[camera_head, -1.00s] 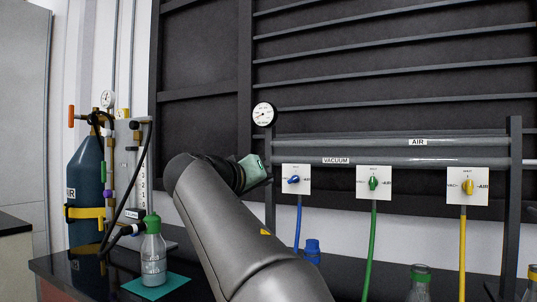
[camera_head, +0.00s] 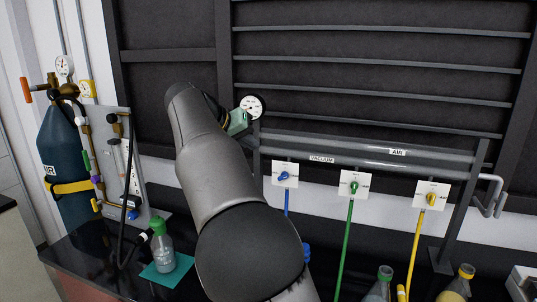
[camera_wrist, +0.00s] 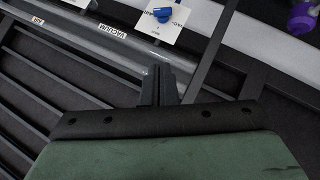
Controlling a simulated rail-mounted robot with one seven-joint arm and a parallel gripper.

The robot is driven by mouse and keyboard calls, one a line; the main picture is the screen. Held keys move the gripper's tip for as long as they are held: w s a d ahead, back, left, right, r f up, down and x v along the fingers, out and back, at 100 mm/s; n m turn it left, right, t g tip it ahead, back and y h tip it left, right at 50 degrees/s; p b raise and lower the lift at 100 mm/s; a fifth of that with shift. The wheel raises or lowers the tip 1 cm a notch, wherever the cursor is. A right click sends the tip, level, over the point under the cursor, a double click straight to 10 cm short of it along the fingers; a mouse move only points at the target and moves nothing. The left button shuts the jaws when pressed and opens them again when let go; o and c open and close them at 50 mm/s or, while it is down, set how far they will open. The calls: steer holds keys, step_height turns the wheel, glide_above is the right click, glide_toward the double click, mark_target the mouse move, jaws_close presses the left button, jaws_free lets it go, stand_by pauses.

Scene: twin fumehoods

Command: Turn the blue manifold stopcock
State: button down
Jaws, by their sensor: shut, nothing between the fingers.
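The blue stopcock (camera_head: 284,176) sits on a white plate below the VACUUM pipe, with a blue hose hanging under it. It also shows near the top of the wrist view (camera_wrist: 163,14), with its lever seen small. The fingers of my gripper (camera_wrist: 157,85) are closed together with nothing between them, and the stopcock lies apart, beyond their tips. In the head view my gripper's green body (camera_head: 238,122) is up and left of the stopcock; its fingertips are hard to make out there.
A green stopcock (camera_head: 353,188) and a yellow stopcock (camera_head: 431,199) sit to the right. The AIR and VACUUM pipes (camera_head: 360,155) run above them. A pressure gauge (camera_head: 251,107) is near my gripper. A blue gas cylinder (camera_head: 64,165) and green-capped bottle (camera_head: 160,246) stand left.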

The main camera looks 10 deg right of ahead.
steer(key=p, duration=0.1)
glide_toward(285, 173)
steer(key=w+d, duration=0.3)
steer(key=w, duration=0.1)
steer(key=f, duration=0.2)
steer(key=s+d+f, duration=0.1)
steer(key=shift+s+f+p, duration=0.1)
steer(key=shift+f+p, duration=0.2)
